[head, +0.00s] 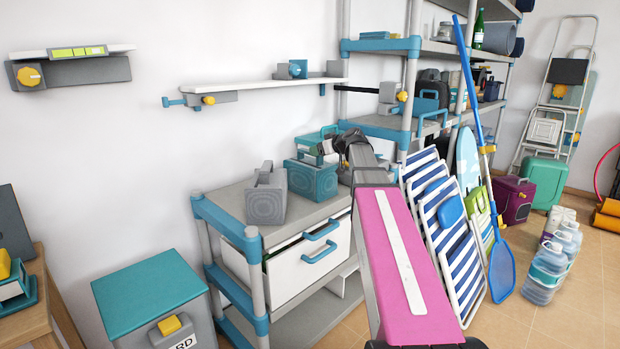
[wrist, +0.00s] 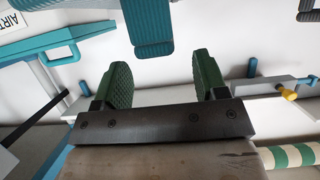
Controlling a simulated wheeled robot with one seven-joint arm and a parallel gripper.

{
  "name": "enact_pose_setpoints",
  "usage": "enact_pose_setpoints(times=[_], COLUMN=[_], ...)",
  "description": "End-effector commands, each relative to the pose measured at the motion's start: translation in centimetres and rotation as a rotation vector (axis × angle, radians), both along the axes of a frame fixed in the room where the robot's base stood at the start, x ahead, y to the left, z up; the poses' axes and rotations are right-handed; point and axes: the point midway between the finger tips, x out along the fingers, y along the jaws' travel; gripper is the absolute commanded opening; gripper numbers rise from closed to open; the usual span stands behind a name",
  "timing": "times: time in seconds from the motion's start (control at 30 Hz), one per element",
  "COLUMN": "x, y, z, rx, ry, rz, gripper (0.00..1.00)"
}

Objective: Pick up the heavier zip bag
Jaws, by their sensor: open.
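I cannot make out a zip bag for certain in either view. My gripper (head: 328,145) is at the far end of my arm in the head view, above the top of the low shelf unit near a teal box (head: 312,180). In the wrist view my gripper (wrist: 162,83) is open, with two dark green ribbed pads set wide apart and nothing between them. A teal ribbed piece (wrist: 150,28) shows beyond the pads. My arm hides part of the shelf top and whatever lies behind it.
A grey caddy (head: 265,197) stands on the low shelf unit (head: 218,205), over a partly open white drawer (head: 313,262). A wall shelf (head: 265,86) hangs above. Striped folding chairs (head: 447,235) and a blue net (head: 501,270) lean at right. Floor at right (head: 590,290) is partly clear.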

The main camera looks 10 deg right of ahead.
Motion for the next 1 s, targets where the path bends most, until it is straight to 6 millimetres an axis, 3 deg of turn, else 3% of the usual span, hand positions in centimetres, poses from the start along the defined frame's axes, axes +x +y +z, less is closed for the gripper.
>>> enact_pose_setpoints(times=[0.27, 0.53, 0.57, 0.7, 0.77, 1.0], x=[3.0, 3.3, 3.3, 3.3, 3.3, 3.3], y=[1.9, 2.2, 2.2, 2.2, 2.2, 2.2], z=[-1.6, -1.9, -1.9, -1.9, -1.9, -1.7], rx=[0.0, 0.0, 0.0, 0.0, 0.0, 0.003], ry=[0.002, 0.001, 0.001, 0.001, 0.001, -0.001], rz=[0.001, -0.001, -0.001, -0.001, -0.001, -0.003], gripper=[0.66, 0.66, 0.63, 0.17, 0.0, 0.0])
